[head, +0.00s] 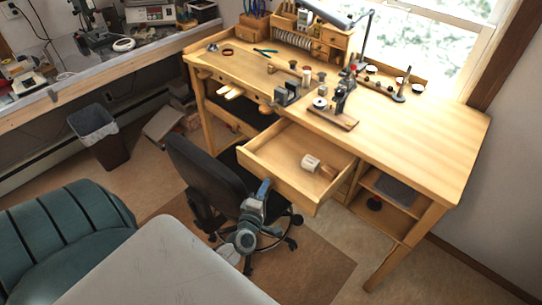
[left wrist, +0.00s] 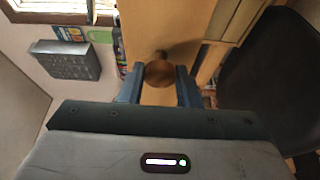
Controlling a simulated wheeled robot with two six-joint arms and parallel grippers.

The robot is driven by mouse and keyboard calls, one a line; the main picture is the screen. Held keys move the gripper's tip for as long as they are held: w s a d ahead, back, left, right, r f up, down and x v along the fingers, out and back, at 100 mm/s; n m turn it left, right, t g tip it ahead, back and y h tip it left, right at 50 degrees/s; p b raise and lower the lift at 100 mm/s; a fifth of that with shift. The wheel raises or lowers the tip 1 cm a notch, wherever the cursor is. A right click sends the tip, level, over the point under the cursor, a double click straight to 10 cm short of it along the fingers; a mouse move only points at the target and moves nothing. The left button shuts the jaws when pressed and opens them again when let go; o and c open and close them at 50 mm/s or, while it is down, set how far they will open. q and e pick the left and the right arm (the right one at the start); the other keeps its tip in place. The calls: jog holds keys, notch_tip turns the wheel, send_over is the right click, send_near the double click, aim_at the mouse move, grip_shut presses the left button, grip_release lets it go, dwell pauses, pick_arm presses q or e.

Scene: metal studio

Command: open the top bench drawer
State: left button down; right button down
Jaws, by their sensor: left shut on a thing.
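The top bench drawer (head: 280,150) of the wooden workbench (head: 425,145) is pulled well out in the head view, with its inside showing. A pale cylinder (head: 311,163) and a brownish item lie in it. My left gripper (head: 264,186) is at the drawer's front panel. In the left wrist view, the round brown drawer knob (left wrist: 160,73) sits between the two blue fingers, which are shut on it. In the head view the knob is hidden by the gripper. My right gripper is not in view.
A black office chair (head: 205,170) stands just left of the drawer. Tools and a small vise (head: 288,92) stand on the bench top. Open shelves (head: 385,205) are right of the drawer. A green padded seat (head: 65,235) is at lower left.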

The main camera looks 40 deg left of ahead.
pick_arm(q)
jog(key=c, duration=1.1)
grip_release()
jog(key=shift+o, duration=0.2)
jog(key=b+v, duration=0.3)
jog(key=v, duration=0.7)
jog(key=shift+s, duration=0.35)
jog(key=shift+d, duration=0.1)
